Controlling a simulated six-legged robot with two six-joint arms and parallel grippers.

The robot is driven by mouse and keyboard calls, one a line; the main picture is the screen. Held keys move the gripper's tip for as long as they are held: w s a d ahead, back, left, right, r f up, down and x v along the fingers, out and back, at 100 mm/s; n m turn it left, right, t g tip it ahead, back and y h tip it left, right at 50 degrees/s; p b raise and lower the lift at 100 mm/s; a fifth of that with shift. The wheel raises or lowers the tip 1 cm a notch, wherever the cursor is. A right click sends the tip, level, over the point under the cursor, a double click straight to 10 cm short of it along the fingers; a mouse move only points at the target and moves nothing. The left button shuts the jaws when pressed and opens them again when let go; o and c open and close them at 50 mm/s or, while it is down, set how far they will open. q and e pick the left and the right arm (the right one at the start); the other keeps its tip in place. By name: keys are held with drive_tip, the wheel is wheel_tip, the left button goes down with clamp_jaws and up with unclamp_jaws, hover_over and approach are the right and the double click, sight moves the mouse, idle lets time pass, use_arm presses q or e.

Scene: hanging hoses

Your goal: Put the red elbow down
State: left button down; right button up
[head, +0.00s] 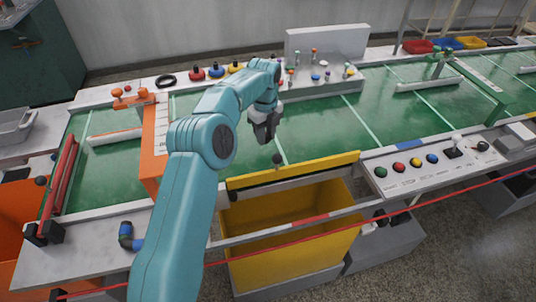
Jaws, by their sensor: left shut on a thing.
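My left gripper (265,132) hangs over the green table (315,125), left of its middle, with its dark jaws pointing down. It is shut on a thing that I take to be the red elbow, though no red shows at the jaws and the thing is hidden. The gripper looks to be above the surface; its exact height I cannot tell. A blue elbow (126,236) lies on the grey front ledge at the left. My right gripper is not in view.
An orange stand (153,143) is left of my arm. A yellow bin (290,235) with a yellow flap (315,168) is at the front. Buttons (416,162) are to its right. A grey panel with colored knobs (320,75) stands behind. Green surface is clear right of the gripper.

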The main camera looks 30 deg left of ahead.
sight(267, 140)
use_arm(q)
drive_tip(key=f, duration=0.3)
drive_tip(key=shift+w, duration=0.25)
wheel_tip(267, 140, down, 4)
drive_tip(key=shift+s, duration=0.15)
drive_tip(key=shift+f, duration=0.35)
drive_tip(key=shift+r, duration=0.1)
drive_tip(key=shift+f, duration=0.2)
drive_tip(key=c, duration=0.8)
unclamp_jaws()
drive_tip(key=shift+c, duration=0.2)
drive_tip(key=shift+r, duration=0.1)
